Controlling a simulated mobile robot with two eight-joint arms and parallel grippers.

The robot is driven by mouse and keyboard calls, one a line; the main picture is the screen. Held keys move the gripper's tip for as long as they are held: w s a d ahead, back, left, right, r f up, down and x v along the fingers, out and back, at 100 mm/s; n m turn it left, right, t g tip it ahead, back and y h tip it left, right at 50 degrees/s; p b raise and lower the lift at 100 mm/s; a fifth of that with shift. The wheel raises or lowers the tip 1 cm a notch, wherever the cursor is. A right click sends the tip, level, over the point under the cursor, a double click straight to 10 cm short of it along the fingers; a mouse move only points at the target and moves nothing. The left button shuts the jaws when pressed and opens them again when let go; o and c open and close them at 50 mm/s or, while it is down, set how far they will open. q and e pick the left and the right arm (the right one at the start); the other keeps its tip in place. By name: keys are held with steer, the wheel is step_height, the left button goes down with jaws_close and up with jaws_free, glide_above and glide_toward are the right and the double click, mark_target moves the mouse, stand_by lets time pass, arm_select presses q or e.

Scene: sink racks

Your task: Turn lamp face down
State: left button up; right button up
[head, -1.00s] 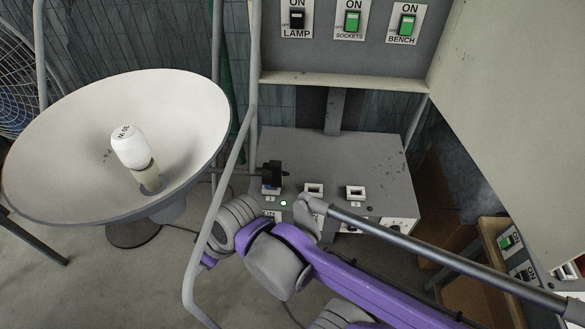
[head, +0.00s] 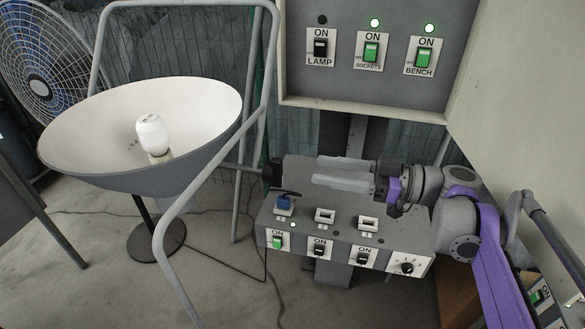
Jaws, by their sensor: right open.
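The lamp (head: 95,158) is a wide grey bowl with a cream inside, on a dark stand with a round base. It faces up, slightly tilted toward me, and its white bulb (head: 152,134) shows inside. A short grey rod reaches from behind the frame on the lamp's right side to a black grip (head: 273,172). My right gripper (head: 316,173) is open and empty. Its two grey fingers point left above the grey control box, a little right of the black grip. The lamp switch (head: 320,47) on the upper panel is black, with a dark indicator. My left gripper is not in view.
The bent grey tube frame (head: 184,190) stands between the lamp and the control box (head: 300,229). The box carries sockets, switches and a blue plug (head: 284,202). A fan (head: 50,60) stands behind left. The panel's sockets and bench switches are green. Cables lie on the floor.

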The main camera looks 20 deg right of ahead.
mark_target(282, 166)
steer(key=x, duration=1)
steer(key=shift+a+p, duration=0.2)
steer(key=shift+p, duration=0.15)
steer(key=shift+c, duration=0.3)
jaws_close()
steer(key=shift+f, duration=0.15)
stand_by(0.5)
